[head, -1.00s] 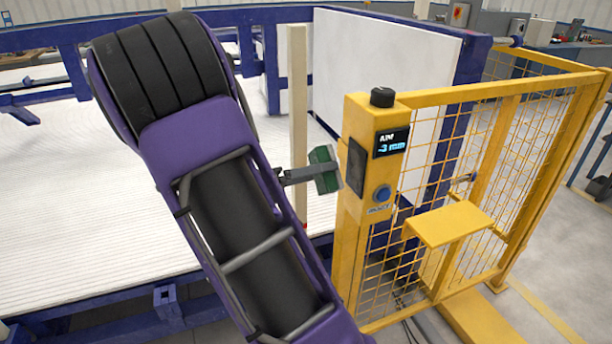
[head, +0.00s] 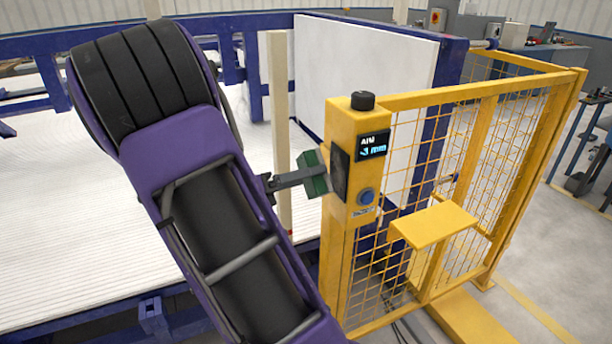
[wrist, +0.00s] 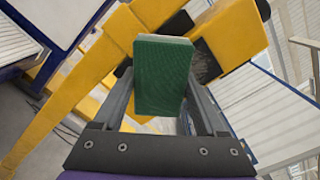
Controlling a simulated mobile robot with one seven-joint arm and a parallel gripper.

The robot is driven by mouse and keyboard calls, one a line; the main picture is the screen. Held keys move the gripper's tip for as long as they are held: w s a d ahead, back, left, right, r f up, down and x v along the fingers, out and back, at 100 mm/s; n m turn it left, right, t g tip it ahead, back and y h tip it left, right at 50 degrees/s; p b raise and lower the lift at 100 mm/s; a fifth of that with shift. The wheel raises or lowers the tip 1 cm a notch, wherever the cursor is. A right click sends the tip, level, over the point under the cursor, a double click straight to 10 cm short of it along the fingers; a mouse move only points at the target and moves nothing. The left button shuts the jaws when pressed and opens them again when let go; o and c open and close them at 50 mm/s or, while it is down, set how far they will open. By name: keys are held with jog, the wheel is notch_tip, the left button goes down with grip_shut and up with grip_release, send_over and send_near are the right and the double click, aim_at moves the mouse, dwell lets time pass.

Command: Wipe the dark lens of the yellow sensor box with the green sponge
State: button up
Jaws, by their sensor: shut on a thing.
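The yellow sensor box (head: 366,188) stands upright on the fence post, with a black knob on top and a display reading AIM and about -3 mm. Its dark lens (head: 340,172) is on the left side, facing my gripper (head: 298,178). My gripper is shut on the green sponge (head: 316,172) and holds it level with the lens, right beside it. I cannot tell if they touch. In the wrist view the sponge (wrist: 164,75) sits between the fingers and hides part of the yellow box behind it. A dark patch, probably the lens (wrist: 206,62), shows to its right.
A yellow mesh fence (head: 480,160) with a small yellow shelf (head: 433,224) stands right of the box. A pale upright post (head: 280,130) stands behind my gripper. A white ribbed bed (head: 70,250) in a blue frame lies left, and a white panel (head: 362,75) stands behind.

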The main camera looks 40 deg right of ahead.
aim_at(306, 164)
jog(key=shift+x, duration=0.8)
jog(key=shift+s+p, duration=0.15)
jog(key=shift+p, duration=0.15)
jog(key=shift+s+a, duration=0.25)
jog(key=shift+s, duration=0.85)
jog(key=shift+s+a, duration=0.25)
jog(key=shift+s, duration=0.9)
jog(key=shift+s+a, duration=0.25)
jog(key=shift+s, duration=0.85)
jog(key=shift+r, duration=0.8)
jog(key=shift+w+d, duration=0.15)
jog(key=shift+w, duration=0.75)
jog(key=shift+w+d, duration=0.15)
jog(key=shift+w, duration=0.75)
jog(key=shift+w+d, duration=0.25)
jog(key=shift+w, duration=0.6)
jog(key=shift+w+d, duration=0.25)
jog(key=shift+w, duration=0.6)
jog(key=shift+r, duration=0.75)
jog(key=shift+s+a, duration=0.3)
jog(key=shift+s, duration=0.85)
jog(key=shift+s+a, duration=0.3)
jog(key=shift+s, duration=0.9)
jog(key=shift+s+a, duration=0.3)
jog(key=shift+s, duration=0.85)
